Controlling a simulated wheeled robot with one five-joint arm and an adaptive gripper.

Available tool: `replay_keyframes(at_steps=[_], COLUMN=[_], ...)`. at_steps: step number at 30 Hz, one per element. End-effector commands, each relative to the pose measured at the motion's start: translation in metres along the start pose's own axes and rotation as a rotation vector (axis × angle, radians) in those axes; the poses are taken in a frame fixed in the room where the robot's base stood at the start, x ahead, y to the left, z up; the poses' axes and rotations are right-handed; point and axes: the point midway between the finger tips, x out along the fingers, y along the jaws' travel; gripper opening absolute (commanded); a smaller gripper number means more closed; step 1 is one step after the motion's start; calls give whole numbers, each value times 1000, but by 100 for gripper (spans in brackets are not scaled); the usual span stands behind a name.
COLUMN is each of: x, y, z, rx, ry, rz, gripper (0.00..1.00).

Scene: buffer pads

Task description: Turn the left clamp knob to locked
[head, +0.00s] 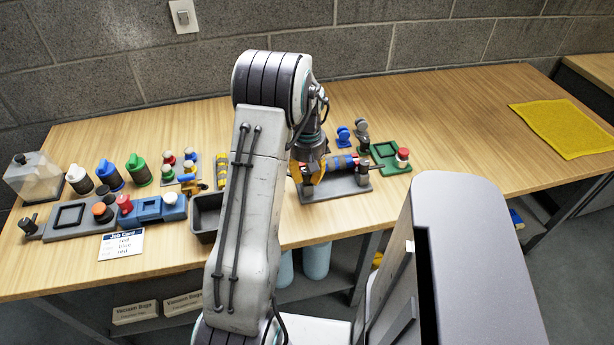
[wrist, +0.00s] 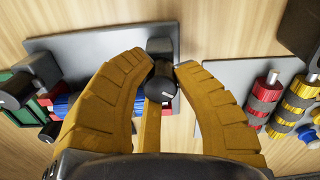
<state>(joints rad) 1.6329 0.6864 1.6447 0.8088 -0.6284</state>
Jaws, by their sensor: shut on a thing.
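The clamp fixture has a grey base (head: 335,189) near the middle of the table, with a red, blue and yellow banded piece (head: 342,163) across it. My gripper (head: 309,176) is lowered at its left end. In the wrist view, my gripper (wrist: 164,68) has its yellow fingers closed around the black left clamp knob (wrist: 160,90), which carries a short white mark. The grey base (wrist: 95,40) shows behind it. The other clamp knob (wrist: 14,90) is at the far left there. My arm hides the left knob in the head view, and no locked marking is readable.
A green frame plate with a red-topped knob (head: 402,155) stands right of the fixture. A dark open bin (head: 205,212) is left of my arm. Ringed posts (wrist: 262,98) stand near my fingers. The table's right side is clear up to a yellow mat (head: 562,128).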

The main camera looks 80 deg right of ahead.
Motion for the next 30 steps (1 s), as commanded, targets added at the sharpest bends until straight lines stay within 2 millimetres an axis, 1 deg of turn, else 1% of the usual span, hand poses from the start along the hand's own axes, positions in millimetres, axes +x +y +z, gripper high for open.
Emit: replay_keyframes(at_steps=[1, 18, 24, 30], x=[5, 5, 5, 5], y=[-2, -3, -4, -4], z=[3, 4, 4, 4], rx=[45, 581, 742, 865], ry=[-11, -15, -16, -17], rz=[-8, -5, -4, -3], gripper=[0, 0, 0, 0])
